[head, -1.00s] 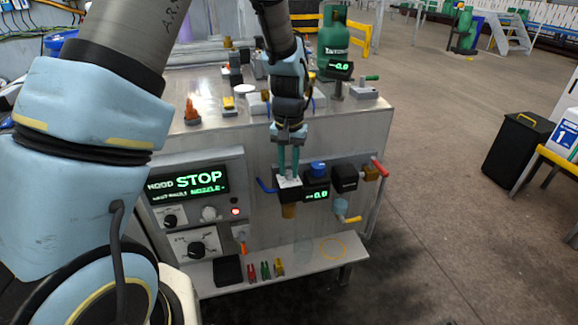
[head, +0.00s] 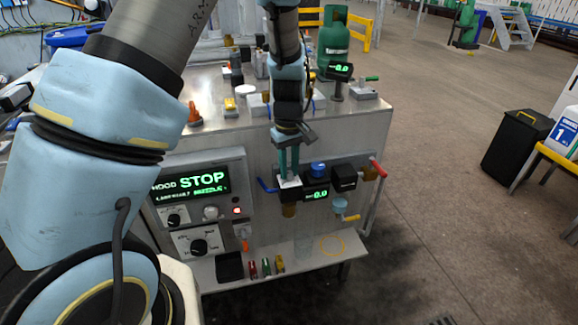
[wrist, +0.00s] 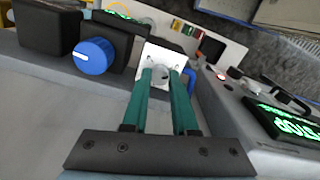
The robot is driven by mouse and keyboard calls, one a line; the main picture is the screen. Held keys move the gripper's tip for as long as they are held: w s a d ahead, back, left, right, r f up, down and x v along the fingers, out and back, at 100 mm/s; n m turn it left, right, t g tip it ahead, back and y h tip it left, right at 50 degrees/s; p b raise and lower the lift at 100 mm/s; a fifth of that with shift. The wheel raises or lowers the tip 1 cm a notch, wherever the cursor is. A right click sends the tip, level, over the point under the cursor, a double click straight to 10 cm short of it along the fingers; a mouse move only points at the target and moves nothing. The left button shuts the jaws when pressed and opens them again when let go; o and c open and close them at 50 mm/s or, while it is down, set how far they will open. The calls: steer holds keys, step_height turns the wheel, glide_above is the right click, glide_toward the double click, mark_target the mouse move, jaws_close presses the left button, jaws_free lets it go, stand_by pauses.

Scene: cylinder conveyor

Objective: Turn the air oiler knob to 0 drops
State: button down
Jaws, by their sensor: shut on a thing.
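The air oiler is a dark block with a white top plate (head: 289,183) and an amber bowl (head: 289,210) below, on the front of the machine. Its white plate also shows in the wrist view (wrist: 166,53). My gripper (head: 289,176) points down at this plate. In the wrist view my two teal fingers (wrist: 162,78) are closed around a small white knob on the plate, and they hide most of it. The knob's scale and pointer cannot be read.
A blue knob (head: 317,168) and a green 0.0 display (head: 319,194) sit just right of the oiler. Blue (head: 267,184) and red (head: 378,167) levers flank the row. The control panel (head: 198,185) reads STOP. A low shelf (head: 312,258) lies below.

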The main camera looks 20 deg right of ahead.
mark_target(289, 172)
stand_by(0.3)
steer(key=c, duration=0.7)
jaws_free()
step_height(289, 172, up, 11)
steer(key=b, duration=0.1)
steer(key=shift+f, duration=0.1)
